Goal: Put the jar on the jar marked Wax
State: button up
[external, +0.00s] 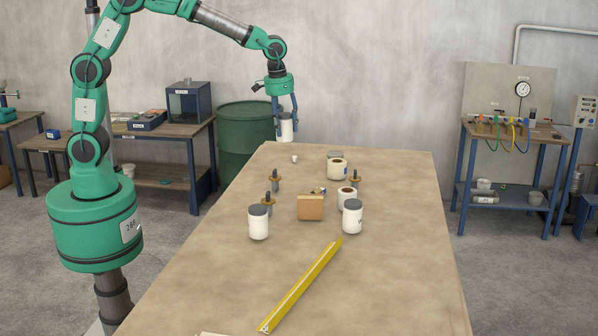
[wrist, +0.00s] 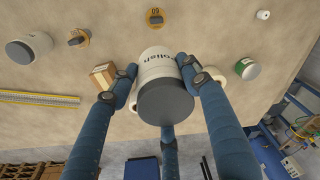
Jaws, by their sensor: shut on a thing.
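My gripper (external: 286,112) is shut on a white jar (external: 286,131) with a dark grey lid, held above the far end of the table. In the wrist view, the held jar (wrist: 158,66) reads "Polish", and its lid faces the camera between the fingers. A white jar (external: 353,219) with a grey lid stands upright at the table's right; its partly visible label seems to start with W. Another white jar (external: 258,225) with a grey lid stands at the left; it also shows in the wrist view (wrist: 27,50). Its label is not readable.
A brown box (external: 310,208) sits between the standing jars. A yellow ruler (external: 302,285) lies in front. A small white piece (external: 294,159) lies near the far edge. The near left tabletop is mostly clear.

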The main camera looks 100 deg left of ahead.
jog(key=w+d+p, duration=0.1)
jog(key=w+d, duration=0.3)
jog(key=d, duration=0.4)
jog(key=w+d+n+p, duration=0.1)
jog(key=w+d, duration=0.2)
jog(key=d, duration=0.5)
jog(key=w+d+p, duration=0.1)
jog(key=w+d, duration=0.3)
jog(key=d, duration=0.4)
notch_tip(320, 180, down, 6)
jog(key=shift+s+d+r, duration=0.15)
jog(key=shift+r, duration=0.05)
jog(key=p, duration=0.3)
send_over(353, 202)
jog(key=shift+d+f, duration=0.15)
jog(key=shift+f, duration=0.6)
jog(key=shift+f+p, duration=0.6)
jog(key=shift+f, duration=1.15)
